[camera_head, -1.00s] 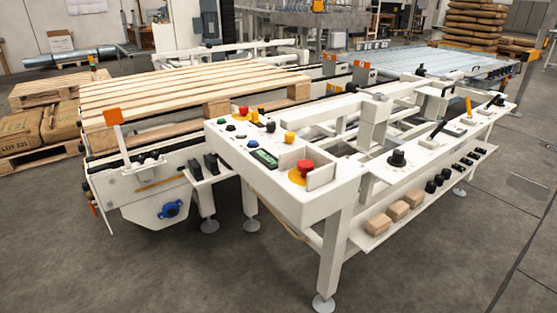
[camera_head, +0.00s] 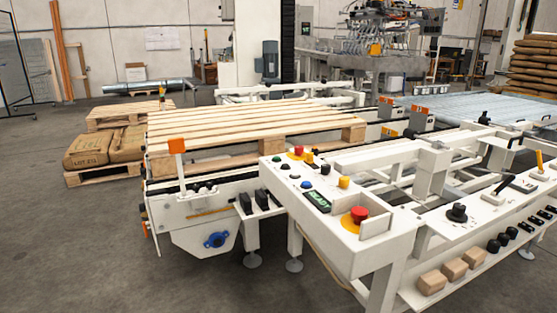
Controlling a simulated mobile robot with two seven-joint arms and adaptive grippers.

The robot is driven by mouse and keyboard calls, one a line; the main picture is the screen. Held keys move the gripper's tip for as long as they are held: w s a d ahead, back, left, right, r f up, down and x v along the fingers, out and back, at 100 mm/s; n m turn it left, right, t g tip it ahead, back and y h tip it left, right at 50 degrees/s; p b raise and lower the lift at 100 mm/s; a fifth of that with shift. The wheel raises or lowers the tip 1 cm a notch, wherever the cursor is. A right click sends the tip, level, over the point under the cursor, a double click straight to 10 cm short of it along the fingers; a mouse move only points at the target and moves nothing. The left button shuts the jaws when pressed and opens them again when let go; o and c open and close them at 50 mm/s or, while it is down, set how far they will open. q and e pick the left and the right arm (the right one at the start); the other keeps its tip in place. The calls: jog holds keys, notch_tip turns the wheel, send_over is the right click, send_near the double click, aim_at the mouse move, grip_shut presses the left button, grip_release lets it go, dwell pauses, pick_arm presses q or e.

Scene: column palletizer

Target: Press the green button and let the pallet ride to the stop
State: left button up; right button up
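A white control panel (camera_head: 338,226) stands in the middle. At its far left corner is a row of small buttons; the one at the end (camera_head: 276,159) looks green, but it is too small to be sure. A blue button (camera_head: 307,183) ends the same row. A green-lit display (camera_head: 317,200) appears to read READY. The wooden slatted pallet (camera_head: 255,127) lies flat and empty on the white conveyor (camera_head: 190,222) behind the panel. I cannot make out a stop for the pallet. Neither of my grippers is in view.
A red emergency button (camera_head: 359,214) on a yellow disc and a yellow knob (camera_head: 344,181) sit on the panel. An orange reflector (camera_head: 177,146) rises at the conveyor's near end. Wooden blocks (camera_head: 453,270) lie on a low shelf. Floor at front left is clear.

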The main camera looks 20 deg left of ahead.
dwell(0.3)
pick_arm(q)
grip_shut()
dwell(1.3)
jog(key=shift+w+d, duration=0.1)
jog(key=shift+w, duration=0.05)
